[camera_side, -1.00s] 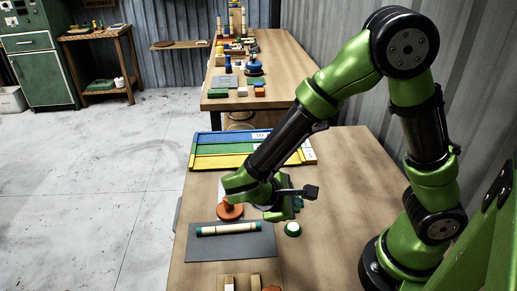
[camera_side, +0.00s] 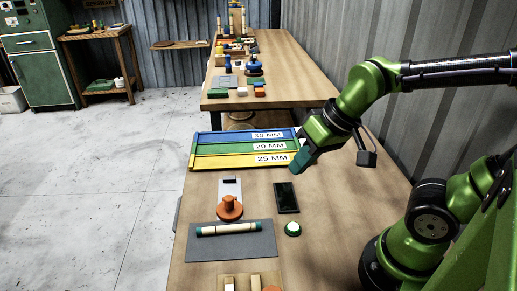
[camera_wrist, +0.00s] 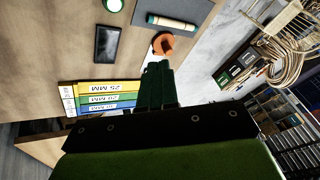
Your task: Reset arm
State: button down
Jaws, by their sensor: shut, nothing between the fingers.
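My gripper (camera_side: 300,163) is shut and empty. It is raised above the table (camera_side: 340,215), in front of the right end of the sorting rack in the side view. In the wrist view my gripper's dark green fingers (camera_wrist: 158,70) are together, with their tips close to the orange piece in the picture. A pale rattan stick (camera_side: 228,229) with green ends lies on a grey mat (camera_side: 258,249), apart from my gripper. It also shows in the wrist view (camera_wrist: 172,22).
A rack (camera_side: 210,160) has blue, green and yellow lanes marked 30, 20-something and 25 MM. An orange knobbed piece (camera_side: 229,209), a black phone-like slab (camera_side: 286,197) and a green-white button (camera_side: 292,229) stand nearby. Wooden blocks (camera_side: 255,281) are at the front.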

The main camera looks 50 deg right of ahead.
jog(key=d+r, duration=0.1)
jog(key=r+m+t, duration=0.1)
jog(key=d+r+t, duration=0.1)
jog(key=shift+s+d+r, duration=0.25)
jog(key=shift+d+r, duration=0.05)
